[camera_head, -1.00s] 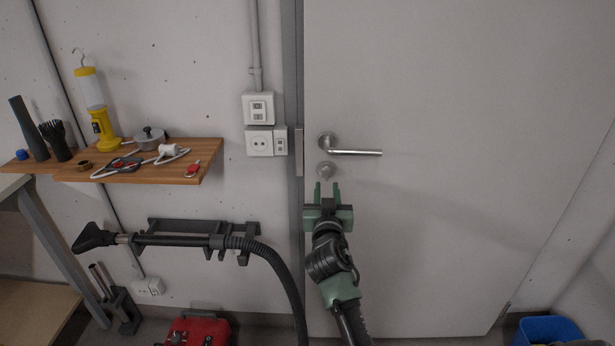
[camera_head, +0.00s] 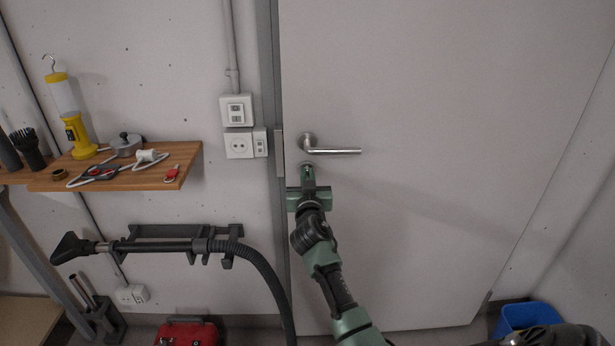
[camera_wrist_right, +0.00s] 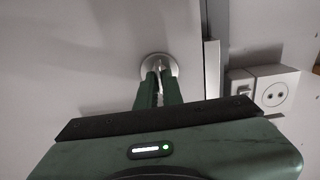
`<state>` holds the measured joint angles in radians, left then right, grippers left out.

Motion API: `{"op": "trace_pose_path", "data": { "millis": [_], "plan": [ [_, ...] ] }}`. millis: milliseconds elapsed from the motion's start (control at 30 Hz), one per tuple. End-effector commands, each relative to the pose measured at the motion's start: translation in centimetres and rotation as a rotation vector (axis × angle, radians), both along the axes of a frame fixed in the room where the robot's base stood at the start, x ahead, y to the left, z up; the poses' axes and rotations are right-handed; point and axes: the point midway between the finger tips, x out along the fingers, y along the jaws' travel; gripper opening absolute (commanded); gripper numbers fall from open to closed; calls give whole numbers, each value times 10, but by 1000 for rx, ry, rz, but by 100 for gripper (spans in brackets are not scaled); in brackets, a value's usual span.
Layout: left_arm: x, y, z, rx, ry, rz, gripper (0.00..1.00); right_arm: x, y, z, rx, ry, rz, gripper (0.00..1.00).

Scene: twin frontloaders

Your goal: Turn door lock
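The door lock (camera_head: 308,165) is a small round metal plate with a turn knob, just below the lever handle (camera_head: 335,151) on the pale grey door (camera_head: 430,230). My green right gripper (camera_head: 308,173) is at the lock, its fingers close together. In the right wrist view the two fingers (camera_wrist_right: 158,82) reach the round lock plate (camera_wrist_right: 172,64) and close around the thin knob in its middle, which they mostly hide. My left gripper is not in view.
A wooden shelf (camera_head: 120,181) with a yellow lamp (camera_head: 76,130) and small tools is on the wall to the left. A power socket (camera_head: 239,144) sits beside the door frame. A vacuum hose (camera_head: 268,275) hangs lower left. A blue bin (camera_head: 525,314) stands at lower right.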

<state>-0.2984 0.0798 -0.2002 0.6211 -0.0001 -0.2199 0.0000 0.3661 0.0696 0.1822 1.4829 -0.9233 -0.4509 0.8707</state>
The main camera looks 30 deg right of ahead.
Motion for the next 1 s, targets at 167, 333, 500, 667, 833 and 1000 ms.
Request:
{"op": "trace_pose_path", "data": {
  "millis": [167,333,500,667,833,1000],
  "plan": [
    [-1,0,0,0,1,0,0,0,0,0,-3,2,0,0],
    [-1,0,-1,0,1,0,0,0,0,0,-27,17,0,0],
    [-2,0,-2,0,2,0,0,0,1,0,-96,59,1,0],
    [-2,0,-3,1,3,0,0,0,1,-1,-202,122,1,0],
    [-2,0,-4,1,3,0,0,1,1,0,-336,206,0,0],
    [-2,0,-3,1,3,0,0,1,2,0,-476,292,0,0]
  ]
}}
